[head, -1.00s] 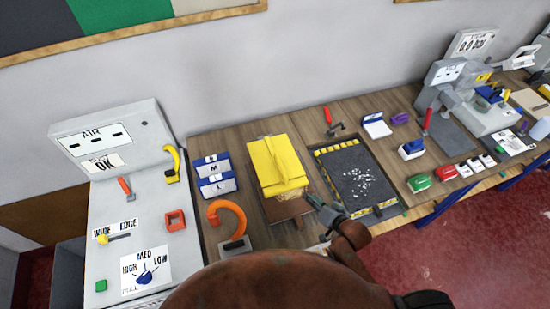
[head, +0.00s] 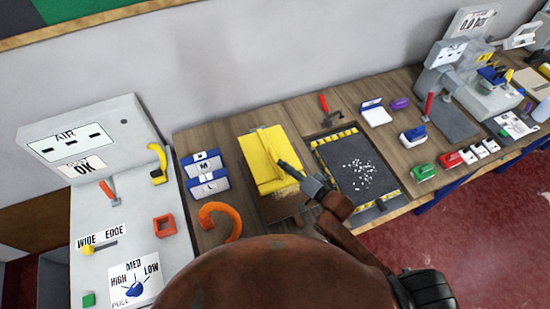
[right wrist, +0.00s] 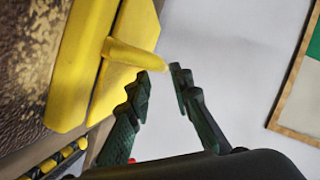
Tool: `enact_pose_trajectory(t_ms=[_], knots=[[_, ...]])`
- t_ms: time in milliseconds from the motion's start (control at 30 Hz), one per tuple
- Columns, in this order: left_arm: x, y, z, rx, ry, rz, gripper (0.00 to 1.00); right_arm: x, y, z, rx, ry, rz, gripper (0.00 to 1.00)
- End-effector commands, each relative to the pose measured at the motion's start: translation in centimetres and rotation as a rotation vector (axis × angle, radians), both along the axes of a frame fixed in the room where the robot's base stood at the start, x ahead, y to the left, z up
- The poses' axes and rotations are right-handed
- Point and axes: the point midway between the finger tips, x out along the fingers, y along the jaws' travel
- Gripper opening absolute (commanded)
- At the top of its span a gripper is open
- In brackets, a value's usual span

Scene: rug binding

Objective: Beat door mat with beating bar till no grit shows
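A yellow panel (head: 252,150) with a raised yellow bar lies on the bench, with a brown speckled mat (head: 285,207) showing at its front edge. I cannot tell whether this bar is the beating bar. My right gripper (head: 283,165) is over the panel's right side. In the right wrist view, its dark fingers (right wrist: 162,76) are apart at the tips. A yellow peg-like end (right wrist: 135,56) points at the gap and does not look gripped. The speckled mat (right wrist: 35,50) fills the left of that view. My left gripper is not in view.
A dark tray (head: 336,158) with white grit and a yellow-black edge is just right of the mat. A red-handled tool (head: 324,104) lies behind it. An orange hook (head: 216,213) and blue-white blocks (head: 207,176) are left. A grey AIR machine (head: 92,135) stands far left.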

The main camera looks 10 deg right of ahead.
Motion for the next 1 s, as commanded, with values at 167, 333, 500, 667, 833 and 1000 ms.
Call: enact_pose_trajectory(t_ms=[167,333,500,667,833,1000], knots=[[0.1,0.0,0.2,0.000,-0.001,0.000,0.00,2.5,1.5,-0.5,-0.001,-0.001,-0.001,0.20],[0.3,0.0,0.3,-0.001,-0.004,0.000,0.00,4.4,2.6,-1.1,-0.001,0.000,-0.001,0.20],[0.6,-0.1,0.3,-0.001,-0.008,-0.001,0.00,5.2,3.1,-1.3,-0.001,0.001,-0.003,0.20],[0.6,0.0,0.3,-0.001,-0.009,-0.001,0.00,5.3,3.1,-1.4,-0.001,0.001,-0.003,0.20],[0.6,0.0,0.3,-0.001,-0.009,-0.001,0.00,5.3,3.1,-1.4,-0.001,0.001,-0.003,0.16],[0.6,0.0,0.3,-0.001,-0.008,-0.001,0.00,5.3,3.0,-1.4,-0.002,0.001,-0.005,0.04]])
